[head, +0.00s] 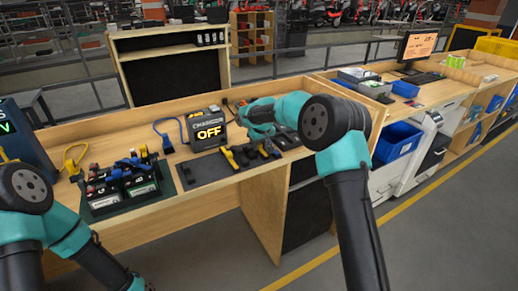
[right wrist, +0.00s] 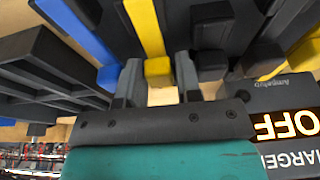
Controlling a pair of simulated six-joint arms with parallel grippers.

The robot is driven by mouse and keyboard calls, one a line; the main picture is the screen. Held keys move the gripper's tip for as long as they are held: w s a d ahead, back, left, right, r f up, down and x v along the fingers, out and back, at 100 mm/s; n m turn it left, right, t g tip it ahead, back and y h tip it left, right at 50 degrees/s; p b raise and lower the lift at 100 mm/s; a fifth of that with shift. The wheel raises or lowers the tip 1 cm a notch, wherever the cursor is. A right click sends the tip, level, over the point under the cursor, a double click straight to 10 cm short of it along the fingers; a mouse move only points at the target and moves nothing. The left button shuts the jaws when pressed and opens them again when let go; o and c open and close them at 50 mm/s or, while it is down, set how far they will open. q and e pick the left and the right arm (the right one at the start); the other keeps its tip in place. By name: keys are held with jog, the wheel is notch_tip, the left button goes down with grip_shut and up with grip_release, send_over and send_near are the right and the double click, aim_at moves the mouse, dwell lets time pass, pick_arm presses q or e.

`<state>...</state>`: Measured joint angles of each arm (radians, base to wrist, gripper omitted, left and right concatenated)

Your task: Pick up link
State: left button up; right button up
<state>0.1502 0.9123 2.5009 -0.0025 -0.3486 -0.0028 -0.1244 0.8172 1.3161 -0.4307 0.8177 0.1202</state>
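A dark foam tray (head: 203,172) on the bench holds black and yellow pieces; a yellow-and-black one (head: 230,157) lies near its middle. I cannot tell for sure which piece is the link. My right gripper (right wrist: 158,75) is open over these pieces. In the right wrist view its two fingers stand on either side of a yellow block end (right wrist: 158,67); I see no clear grip on it. In the head view my right forearm reaches left over the tray and its fingertips are hard to make out. My left arm shows at the lower left, with its gripper outside the picture.
A charger box (head: 205,133) reading OFF stands behind the tray; its lettering also shows in the right wrist view (right wrist: 290,125). A battery unit (head: 120,185) with red and blue parts sits left of the tray. A blue bin (head: 397,141) stands to the right, below bench height.

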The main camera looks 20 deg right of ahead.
jog(key=shift+c, duration=0.2)
jog(key=c, duration=0.5)
jog(key=shift+r, duration=0.15)
notch_tip(320, 180, up, 10)
jog(key=shift+f, duration=0.1)
dwell(0.4)
dwell(0.4)
